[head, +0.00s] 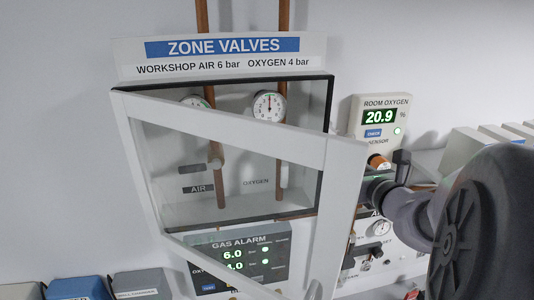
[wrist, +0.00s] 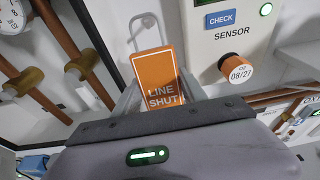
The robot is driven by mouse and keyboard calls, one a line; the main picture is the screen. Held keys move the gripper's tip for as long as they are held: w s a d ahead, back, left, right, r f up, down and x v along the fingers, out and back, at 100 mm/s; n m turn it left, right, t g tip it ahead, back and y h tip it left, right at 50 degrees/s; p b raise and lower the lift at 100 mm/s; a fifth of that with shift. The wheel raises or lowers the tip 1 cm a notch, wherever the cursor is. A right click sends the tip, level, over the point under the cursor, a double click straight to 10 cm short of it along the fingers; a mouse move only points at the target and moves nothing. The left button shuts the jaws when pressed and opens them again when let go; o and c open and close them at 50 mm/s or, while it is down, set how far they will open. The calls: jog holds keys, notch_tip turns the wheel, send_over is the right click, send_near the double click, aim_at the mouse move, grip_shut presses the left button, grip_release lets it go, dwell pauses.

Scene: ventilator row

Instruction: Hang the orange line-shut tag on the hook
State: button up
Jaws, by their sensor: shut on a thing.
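The orange line-shut tag (wrist: 160,78) is upright in the wrist view, its "LINE SHUT" text facing the camera. My gripper (wrist: 160,97) is shut on its lower part. A pale wire loop (wrist: 133,38) rises from the tag's top. A small white hook-like fitting (wrist: 151,20) is on the wall by the loop's upper end; I cannot tell whether the loop is around it or only in front of it. In the head view, my arm reaches in from the right, and the tag and fingertips are hidden behind the open door's frame (head: 340,185).
The zone valve box (head: 328,110) stands with its clear door swung out, close to my arm. The room oxygen sensor (head: 372,112), with an orange-brown dated cap (wrist: 237,67), is just right of the tag. The gas alarm panel (head: 270,245) is below the box.

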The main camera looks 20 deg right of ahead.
jog(key=x, duration=0.8)
jog(key=shift+b, duration=0.45)
jog(key=shift+w+a+r, duration=0.1)
jog(key=shift+w, duration=0.05)
jog(key=o, duration=1.6)
